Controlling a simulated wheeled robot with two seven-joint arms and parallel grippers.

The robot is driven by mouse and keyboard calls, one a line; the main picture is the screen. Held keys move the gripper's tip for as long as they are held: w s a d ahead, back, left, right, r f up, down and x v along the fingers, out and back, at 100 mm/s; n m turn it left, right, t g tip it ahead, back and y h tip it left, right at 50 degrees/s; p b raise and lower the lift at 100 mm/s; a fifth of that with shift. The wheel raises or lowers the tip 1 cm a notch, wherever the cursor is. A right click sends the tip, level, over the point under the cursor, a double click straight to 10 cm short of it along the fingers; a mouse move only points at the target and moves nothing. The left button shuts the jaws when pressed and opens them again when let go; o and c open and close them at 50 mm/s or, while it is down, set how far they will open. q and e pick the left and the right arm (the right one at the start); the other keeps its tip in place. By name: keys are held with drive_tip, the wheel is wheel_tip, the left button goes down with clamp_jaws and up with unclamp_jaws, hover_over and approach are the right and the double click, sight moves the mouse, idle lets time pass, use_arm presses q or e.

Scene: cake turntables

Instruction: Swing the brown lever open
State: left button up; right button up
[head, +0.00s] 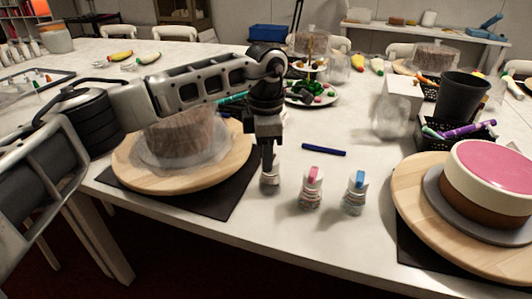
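I cannot make out a brown lever in the head view. My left gripper (268,160) points down at the right edge of the left wooden turntable (235,165), in front of the table's middle. Its fingers look narrow and close together, seen edge-on, so their gap is not clear. A small pale object (270,180) shows at the fingertips; I cannot tell whether it is held. A brown cake under a clear cover (182,140) stands on the left turntable, partly behind my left arm. My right gripper is not in view.
A pink-topped cake (495,175) stands on the right wooden turntable (410,190). A black cup (461,98) stands at the right.

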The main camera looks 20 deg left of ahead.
use_arm(q)
clamp_jaws()
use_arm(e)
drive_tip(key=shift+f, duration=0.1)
use_arm(q)
drive_tip(key=shift+d+n, duration=0.1)
drive_tip(key=shift+n, duration=0.2)
drive_tip(key=shift+d+n, duration=0.35)
drive_tip(key=shift+n, duration=0.45)
drive_tip(key=w+d+n+p, duration=0.3)
drive_tip(key=w+d+n, duration=0.1)
drive_tip(key=n, duration=1.2)
drive_tip(key=shift+w+n, duration=0.35)
drive_tip(key=shift+n, duration=0.05)
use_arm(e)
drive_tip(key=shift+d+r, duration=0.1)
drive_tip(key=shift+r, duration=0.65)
